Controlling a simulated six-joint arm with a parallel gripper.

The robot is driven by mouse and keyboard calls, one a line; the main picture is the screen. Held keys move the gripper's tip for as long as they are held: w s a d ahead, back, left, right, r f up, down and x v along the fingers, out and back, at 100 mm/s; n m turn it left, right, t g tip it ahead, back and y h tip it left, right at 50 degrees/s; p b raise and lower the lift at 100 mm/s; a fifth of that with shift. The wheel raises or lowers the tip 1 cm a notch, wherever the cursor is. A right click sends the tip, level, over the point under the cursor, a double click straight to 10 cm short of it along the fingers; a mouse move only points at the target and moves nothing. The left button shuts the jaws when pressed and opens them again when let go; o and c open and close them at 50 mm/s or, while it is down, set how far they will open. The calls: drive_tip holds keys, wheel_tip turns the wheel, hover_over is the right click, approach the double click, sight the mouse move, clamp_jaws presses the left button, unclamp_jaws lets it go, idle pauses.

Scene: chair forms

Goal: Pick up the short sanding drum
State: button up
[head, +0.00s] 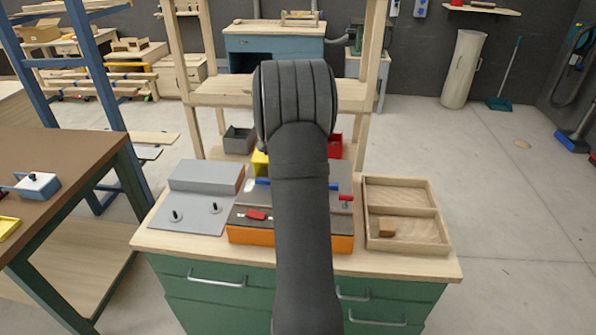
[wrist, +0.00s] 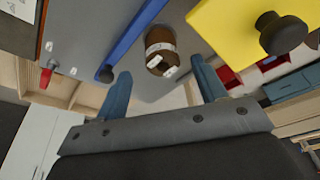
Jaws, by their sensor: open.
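In the wrist view a short brown cylinder with whitish patches (wrist: 158,40), which looks like the sanding drum, stands on a grey surface. My gripper (wrist: 160,72) is open, with one blue-grey finger toward each side of the drum in the picture. The drum shows between and just beyond the fingertips, and nothing is held. I cannot tell how far the fingertips are from it. In the head view my arm covers the middle of the bench, and both the drum and the gripper are hidden.
A blue bar (wrist: 135,35) lies left of the drum and a yellow block (wrist: 235,22) with a black knob (wrist: 280,33) stands right, both close by. A wooden tray (head: 443,235) sits at the bench's right. A grey panel with pegs (head: 190,217) lies at the left.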

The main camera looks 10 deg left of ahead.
drive_tip(key=shift+w+x, duration=0.2)
drive_tip(key=shift+x, duration=2.7)
drive_tip(key=c, duration=1.1)
drive_tip(key=shift+r, duration=0.1)
